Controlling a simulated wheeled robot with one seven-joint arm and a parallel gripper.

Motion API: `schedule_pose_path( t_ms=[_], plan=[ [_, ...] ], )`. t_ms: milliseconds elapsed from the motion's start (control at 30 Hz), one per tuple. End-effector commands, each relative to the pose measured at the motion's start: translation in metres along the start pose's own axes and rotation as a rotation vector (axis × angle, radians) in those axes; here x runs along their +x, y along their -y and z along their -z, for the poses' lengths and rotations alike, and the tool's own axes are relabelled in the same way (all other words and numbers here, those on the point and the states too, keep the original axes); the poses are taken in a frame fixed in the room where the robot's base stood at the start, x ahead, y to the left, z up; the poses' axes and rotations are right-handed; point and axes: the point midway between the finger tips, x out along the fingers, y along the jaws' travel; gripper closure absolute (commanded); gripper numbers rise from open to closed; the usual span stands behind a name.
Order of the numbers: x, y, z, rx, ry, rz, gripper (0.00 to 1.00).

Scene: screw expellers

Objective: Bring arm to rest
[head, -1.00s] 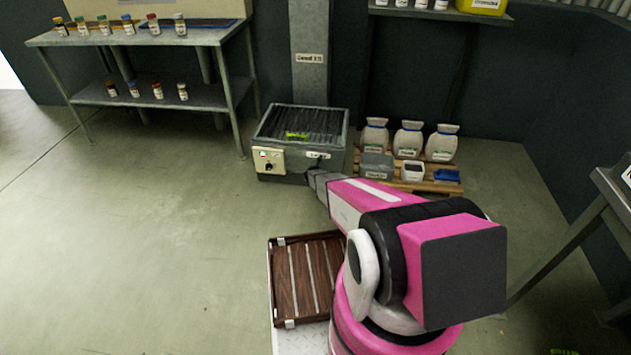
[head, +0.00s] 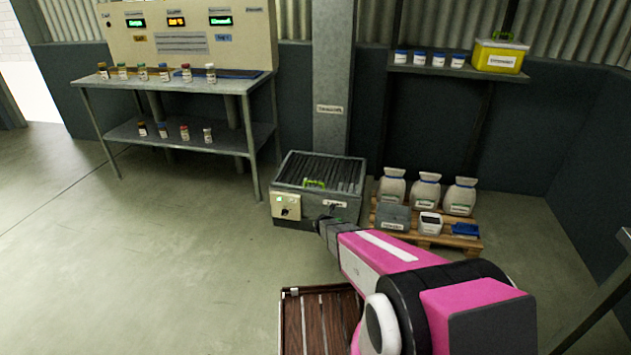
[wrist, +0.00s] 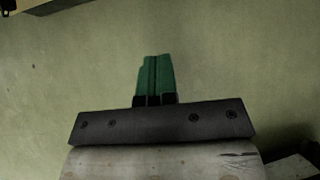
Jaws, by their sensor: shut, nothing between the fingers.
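My pink and white arm reaches forward from the bottom right of the head view, with my gripper (head: 325,226) at its far end, just in front of the grey machine. In the wrist view my gripper (wrist: 155,75) shows as two green fingers pressed together over bare floor. The fingers are shut and hold nothing. In the head view the fingertips are small and dark against the machine's front, and I cannot tell whether they touch it.
The grey machine (head: 285,207) has a ribbed top with a green handle. A pallet (head: 430,240) with sacks and boxes stands to its right. A wooden slatted crate (head: 291,330) sits low beside my arm. A bench (head: 225,87) with bottles stands back left. The left floor is clear.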

Motion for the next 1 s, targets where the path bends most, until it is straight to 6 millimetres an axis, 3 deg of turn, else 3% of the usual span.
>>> schedule_pose_path(
  t_ms=[133,267,600,1000],
  plan=[
    [-0.011,0.005,-0.003,0.063,-0.009,0.012,1.0],
    [-0.044,0.02,-0.012,0.271,-0.033,0.05,1.0],
    [-0.179,0.076,-0.025,1.19,-0.129,0.258,1.0],
    [-0.349,0.118,-0.003,2.237,-0.183,0.654,1.0]
  ],
)
